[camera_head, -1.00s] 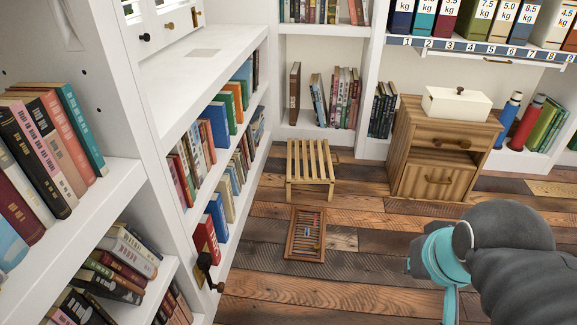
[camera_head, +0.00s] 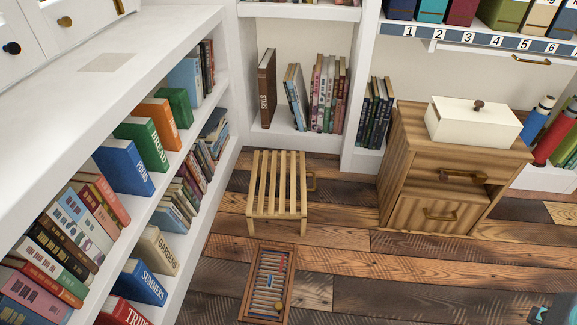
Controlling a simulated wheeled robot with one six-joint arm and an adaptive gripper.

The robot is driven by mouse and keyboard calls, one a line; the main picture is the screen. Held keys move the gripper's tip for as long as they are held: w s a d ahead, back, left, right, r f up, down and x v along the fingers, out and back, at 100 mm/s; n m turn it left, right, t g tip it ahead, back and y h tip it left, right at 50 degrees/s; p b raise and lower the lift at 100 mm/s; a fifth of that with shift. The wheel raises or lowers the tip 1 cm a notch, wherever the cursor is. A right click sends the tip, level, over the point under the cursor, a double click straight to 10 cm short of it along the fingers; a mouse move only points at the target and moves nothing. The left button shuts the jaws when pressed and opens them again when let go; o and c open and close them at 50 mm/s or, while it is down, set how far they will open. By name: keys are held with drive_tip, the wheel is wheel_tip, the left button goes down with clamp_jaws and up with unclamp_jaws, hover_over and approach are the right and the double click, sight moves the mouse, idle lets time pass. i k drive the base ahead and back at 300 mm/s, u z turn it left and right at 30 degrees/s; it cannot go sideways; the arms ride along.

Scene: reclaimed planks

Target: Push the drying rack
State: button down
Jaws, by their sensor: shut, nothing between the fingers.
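The drying rack, a low light-wood frame with slats (camera_head: 278,185), stands on the plank floor left of centre in the head view. Only small teal and dark parts of my arm show at the bottom right corner, well apart from the rack. My gripper itself cannot be made out, and nothing of mine touches the rack.
A wooden frame with rods (camera_head: 267,285) lies on the floor just in front of the rack. A wooden cabinet (camera_head: 405,170) bearing a white box (camera_head: 472,121) stands to the right. A white bookcase (camera_head: 205,225) runs along the left. Bare floor (camera_head: 400,280) lies at front right.

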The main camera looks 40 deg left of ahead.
sight(256, 171)
drive_tip(key=u, duration=0.15)
drive_tip(key=i, duration=1)
drive_tip(key=u, duration=1.1)
drive_tip(key=i, duration=0.6)
drive_tip(key=u, duration=0.55)
